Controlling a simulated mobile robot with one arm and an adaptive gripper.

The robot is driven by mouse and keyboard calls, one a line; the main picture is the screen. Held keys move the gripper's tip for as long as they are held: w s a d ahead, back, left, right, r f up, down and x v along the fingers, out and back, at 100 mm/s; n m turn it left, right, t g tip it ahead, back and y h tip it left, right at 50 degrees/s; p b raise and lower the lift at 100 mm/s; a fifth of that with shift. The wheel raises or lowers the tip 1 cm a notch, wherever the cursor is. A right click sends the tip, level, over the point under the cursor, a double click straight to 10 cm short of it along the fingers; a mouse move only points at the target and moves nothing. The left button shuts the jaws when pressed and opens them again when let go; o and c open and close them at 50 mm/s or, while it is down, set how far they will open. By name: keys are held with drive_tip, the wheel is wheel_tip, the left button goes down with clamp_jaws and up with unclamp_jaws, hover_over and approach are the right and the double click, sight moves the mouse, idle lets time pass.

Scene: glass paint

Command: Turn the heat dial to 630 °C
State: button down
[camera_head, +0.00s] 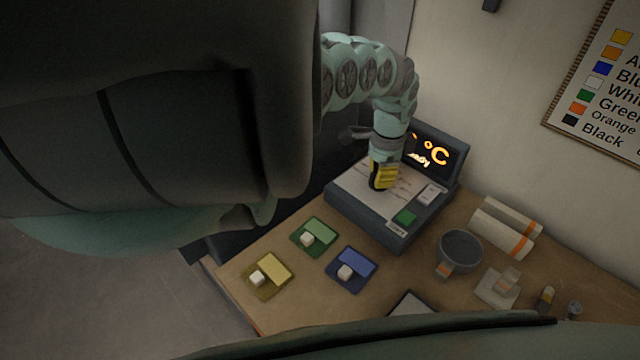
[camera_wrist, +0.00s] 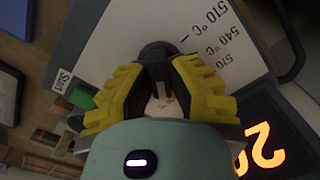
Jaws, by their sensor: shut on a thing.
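The heat unit (camera_head: 365,222) is a dark box on the table, with a pale sloping top and a lit display (camera_head: 432,152) at its back. Orange "°C" shows on the display in the head view, with the digits largely hidden by my arm. My gripper (camera_head: 382,180) is down on the top panel. In the wrist view my gripper (camera_wrist: 157,80) has its yellow fingers shut on the black dial (camera_wrist: 156,52). Printed marks reading about 570 and 540 °C lie beside the dial. The dial's pointer cannot be made out. Part of the display (camera_wrist: 262,145) shows upside down.
A green button (camera_head: 405,216) and a pale switch (camera_head: 430,194) sit on the unit's front right. Yellow, green and blue trays (camera_head: 352,270) with white blocks stand at its left front.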

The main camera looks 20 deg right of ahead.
drive_tip(key=shift+w+a+n, duration=0.1)
drive_tip(key=shift+a+n, duration=0.05)
drive_tip(key=shift+n, duration=0.55)
drive_tip(key=c, duration=0.9)
unclamp_jaws()
drive_tip(key=shift+w+r, duration=0.1)
drive_tip(key=shift+r, duration=0.4)
wheel_tip(320, 180, up, 11)
